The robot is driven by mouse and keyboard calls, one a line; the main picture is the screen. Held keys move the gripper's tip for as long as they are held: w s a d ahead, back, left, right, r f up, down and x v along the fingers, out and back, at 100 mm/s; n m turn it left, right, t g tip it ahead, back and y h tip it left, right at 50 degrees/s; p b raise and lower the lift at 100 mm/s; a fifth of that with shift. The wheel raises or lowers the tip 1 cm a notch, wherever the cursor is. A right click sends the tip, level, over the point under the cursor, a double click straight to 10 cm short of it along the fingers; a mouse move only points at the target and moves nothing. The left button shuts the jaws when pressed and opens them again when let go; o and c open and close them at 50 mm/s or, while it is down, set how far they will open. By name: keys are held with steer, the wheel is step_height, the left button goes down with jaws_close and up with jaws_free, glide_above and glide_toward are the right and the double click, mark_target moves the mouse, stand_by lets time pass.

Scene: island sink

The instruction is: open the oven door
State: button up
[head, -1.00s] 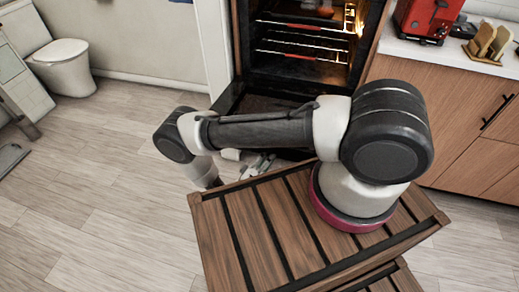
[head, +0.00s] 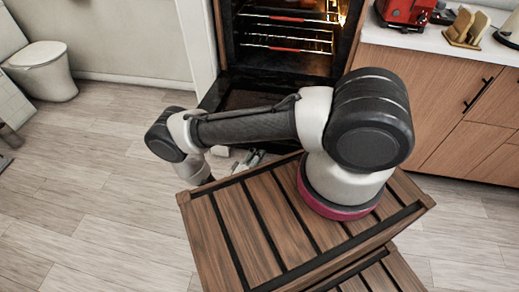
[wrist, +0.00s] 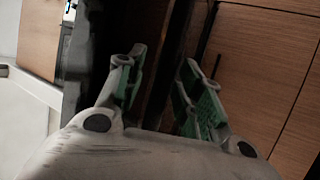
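The oven (head: 285,68) stands open at the top middle of the head view, with its racks and a lit interior showing. Its dark door (head: 211,96) is folded down in front of the opening. My arm and base hide much of the door, so its exact angle is unclear. My gripper (head: 243,161) is partly hidden behind my arm, low by the door. In the wrist view my gripper (wrist: 162,72) has its green-padded fingers apart, with nothing seen between them. I cannot tell whether a finger touches the door.
Wooden cabinets (head: 435,95) with a white counter stand right of the oven. The wooden floor (head: 90,190) on the left is clear.

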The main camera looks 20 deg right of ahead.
step_height(320, 180, up, 10)
steer(key=shift+r, duration=0.1)
stand_by(0.4)
steer(key=s+a+f, duration=0.1)
steer(key=a+f, duration=0.4)
steer(key=f, duration=0.2)
steer(key=shift+f, duration=0.25)
stand_by(0.5)
steer(key=shift+s+a, duration=0.1)
steer(key=shift+a, duration=0.05)
stand_by(0.4)
